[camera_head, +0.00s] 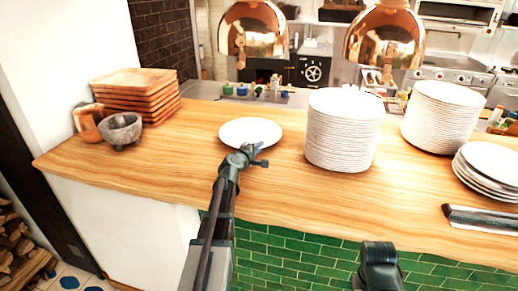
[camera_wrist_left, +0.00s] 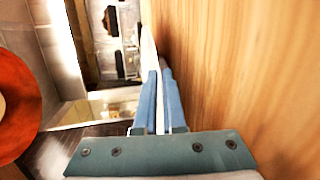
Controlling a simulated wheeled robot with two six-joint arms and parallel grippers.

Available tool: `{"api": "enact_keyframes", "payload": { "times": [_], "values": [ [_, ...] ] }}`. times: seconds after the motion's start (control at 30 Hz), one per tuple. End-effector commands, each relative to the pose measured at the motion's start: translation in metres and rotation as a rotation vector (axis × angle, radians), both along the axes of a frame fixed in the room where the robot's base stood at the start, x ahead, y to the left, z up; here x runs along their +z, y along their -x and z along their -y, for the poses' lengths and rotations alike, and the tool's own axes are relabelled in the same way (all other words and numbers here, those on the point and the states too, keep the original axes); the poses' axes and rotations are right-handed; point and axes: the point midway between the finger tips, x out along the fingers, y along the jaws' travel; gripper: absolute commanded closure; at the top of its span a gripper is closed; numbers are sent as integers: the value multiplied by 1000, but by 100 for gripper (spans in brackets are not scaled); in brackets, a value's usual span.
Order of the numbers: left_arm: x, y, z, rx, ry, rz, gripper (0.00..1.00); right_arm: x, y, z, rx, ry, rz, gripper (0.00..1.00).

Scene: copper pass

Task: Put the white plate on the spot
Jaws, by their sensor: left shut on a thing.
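A single white plate (camera_head: 250,131) is in the head view, level and at or just above the wooden counter, left of the tall plate stack. I cannot tell whether it touches the wood. My left gripper (camera_head: 254,153) is shut on the near rim of this plate. In the left wrist view the plate (camera_wrist_left: 149,48) shows nearly edge-on between the blue fingers (camera_wrist_left: 160,78), beside the wood surface. I cannot make out a marked spot on the counter.
Tall plate stacks (camera_head: 342,135) (camera_head: 442,118) and a lower stack (camera_head: 487,172) stand to the right. Wooden trays (camera_head: 136,96) and a stone mortar (camera_head: 121,130) stand left. Copper lamps (camera_head: 252,30) (camera_head: 385,40) hang above. The counter's front left is clear.

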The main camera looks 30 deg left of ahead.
Motion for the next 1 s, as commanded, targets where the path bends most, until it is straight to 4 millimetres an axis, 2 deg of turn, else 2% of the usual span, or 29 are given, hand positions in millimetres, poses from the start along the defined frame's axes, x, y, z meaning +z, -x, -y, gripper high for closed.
{"api": "enact_keyframes", "payload": {
  "times": [0.03, 0.1, 0.4, 0.57, 0.8, 1.0],
  "values": [
    [-1, 0, 0, 0, 0, 0, 89, -1, 0, 0, 0, 0, 0, 50],
    [-1, 0, 0, 0, 0, 0, 80, -1, 0, 0, 0, 0, 0, 50],
    [3, 1, 0, 0, 0, 0, 80, 3, 0, 0, 0, 0, 0, 50],
    [9, 27, 3, 2, 0, 0, 80, 9, 0, 0, 0, 0, 0, 50],
    [20, 76, 6, 2, 1, 0, 80, 20, 0, 0, 0, 0, 0, 50],
    [26, 104, 8, 2, 1, 0, 80, 26, 0, 0, 0, 0, 0, 50]
  ]
}}
